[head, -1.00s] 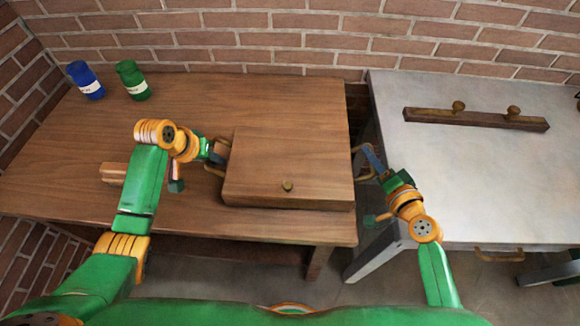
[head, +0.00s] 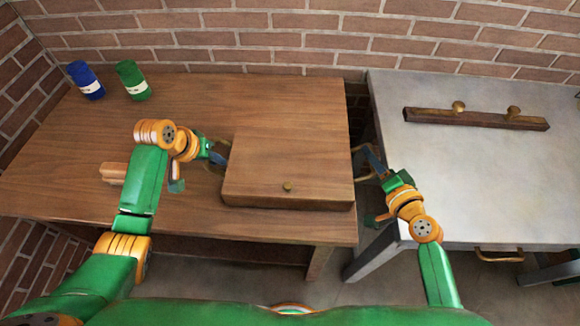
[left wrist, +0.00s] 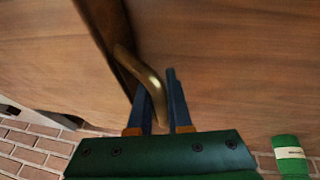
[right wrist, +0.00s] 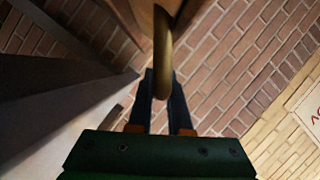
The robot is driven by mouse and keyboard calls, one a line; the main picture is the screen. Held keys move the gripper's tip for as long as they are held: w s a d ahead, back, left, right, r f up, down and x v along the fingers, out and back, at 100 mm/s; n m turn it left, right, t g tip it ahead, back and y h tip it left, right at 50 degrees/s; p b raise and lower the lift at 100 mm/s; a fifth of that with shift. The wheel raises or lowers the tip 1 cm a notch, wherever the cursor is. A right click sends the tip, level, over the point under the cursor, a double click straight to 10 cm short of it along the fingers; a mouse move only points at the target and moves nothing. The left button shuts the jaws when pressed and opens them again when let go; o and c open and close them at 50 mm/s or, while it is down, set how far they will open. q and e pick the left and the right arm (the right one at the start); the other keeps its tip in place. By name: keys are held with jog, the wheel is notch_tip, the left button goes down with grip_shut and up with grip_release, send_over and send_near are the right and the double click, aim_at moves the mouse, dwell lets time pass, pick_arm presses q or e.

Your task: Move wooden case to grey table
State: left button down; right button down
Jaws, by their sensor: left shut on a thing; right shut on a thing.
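The wooden case (head: 290,160) is a flat brown box with a round knob on its lid and a brass handle on each side. It is at the right part of the wooden table. My left gripper (head: 219,157) is shut on its left handle (left wrist: 145,75), which passes between the fingers in the left wrist view. My right gripper (head: 368,166) is shut on its right handle (right wrist: 163,50), beyond the table's right edge. The grey table (head: 440,190) stands to the right, across a narrow gap. Whether the case touches the wooden table is hard to tell.
The wooden table (head: 90,180) also bears a blue jar (head: 86,80) and a green jar (head: 132,80) at the back left. A wooden bar with two knobs (head: 475,118) lies on the grey table's back half. The grey table's front is clear. A brick wall stands behind.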

pick_arm(q)
jog(key=shift+r, duration=0.1)
pick_arm(e)
jog(key=shift+r, duration=0.1)
